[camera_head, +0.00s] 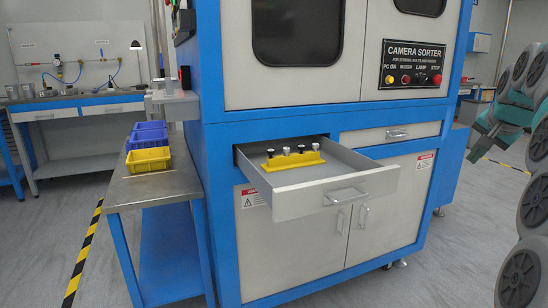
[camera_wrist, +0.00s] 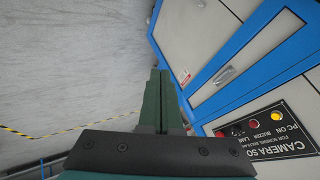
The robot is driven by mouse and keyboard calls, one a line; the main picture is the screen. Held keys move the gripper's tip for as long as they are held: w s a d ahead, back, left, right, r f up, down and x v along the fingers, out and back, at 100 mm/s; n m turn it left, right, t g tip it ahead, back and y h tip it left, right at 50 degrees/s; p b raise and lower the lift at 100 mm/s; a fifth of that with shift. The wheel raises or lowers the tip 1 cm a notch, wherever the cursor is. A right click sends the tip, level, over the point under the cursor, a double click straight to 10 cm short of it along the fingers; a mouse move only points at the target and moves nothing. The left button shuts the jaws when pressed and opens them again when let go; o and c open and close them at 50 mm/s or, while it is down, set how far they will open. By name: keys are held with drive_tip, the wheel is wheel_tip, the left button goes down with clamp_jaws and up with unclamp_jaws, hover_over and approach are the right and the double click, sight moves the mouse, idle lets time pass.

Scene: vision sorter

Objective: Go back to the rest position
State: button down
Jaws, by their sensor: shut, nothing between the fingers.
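My gripper (camera_head: 474,158) is at the right side of the head view, right of the camera sorter machine (camera_head: 325,122) and apart from it. In the wrist view its two green fingers (camera_wrist: 160,72) lie together, shut and empty. That view is turned, with the machine front, a closed drawer's handle and the button panel (camera_wrist: 265,130) at the right. The machine's left drawer (camera_head: 350,182) stands open. In it a yellow holder (camera_head: 293,161) carries several small upright pieces with black or white tops.
A side table (camera_head: 165,187) left of the machine bears blue bins (camera_head: 150,130) and a yellow bin (camera_head: 148,161). The open drawer juts out at the front. The right drawer (camera_head: 390,135) is closed. Grey floor is free in front and to the right.

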drive_tip(key=s+a+f+n+g+y, duration=0.15)
drive_tip(key=s+a+f, duration=0.25)
drive_tip(key=a, duration=0.4)
drive_tip(key=s+a+f+n+g, duration=0.1)
drive_tip(key=s+a+f+n, duration=0.3)
drive_tip(key=a, duration=0.3)
drive_tip(key=s+a+f+n+g+y, duration=0.1)
drive_tip(key=s+a+f+g, duration=0.15)
drive_tip(key=a+f, duration=0.4)
drive_tip(key=s+a+f+n+g, duration=0.1)
drive_tip(key=s+a+f, duration=0.2)
drive_tip(key=s, duration=0.6)
drive_tip(key=s+a+f+n+g, duration=0.2)
drive_tip(key=s+a+f, duration=0.2)
drive_tip(key=s+f, duration=0.3)
drive_tip(key=s+a+f+n+g, duration=0.1)
drive_tip(key=s+a+f, duration=0.3)
drive_tip(key=s, duration=0.9)
drive_tip(key=shift+s+f+n, duration=0.2)
drive_tip(key=shift+f+n, duration=0.4)
drive_tip(key=shift+n, duration=0.05)
drive_tip(key=shift+w, duration=0.1)
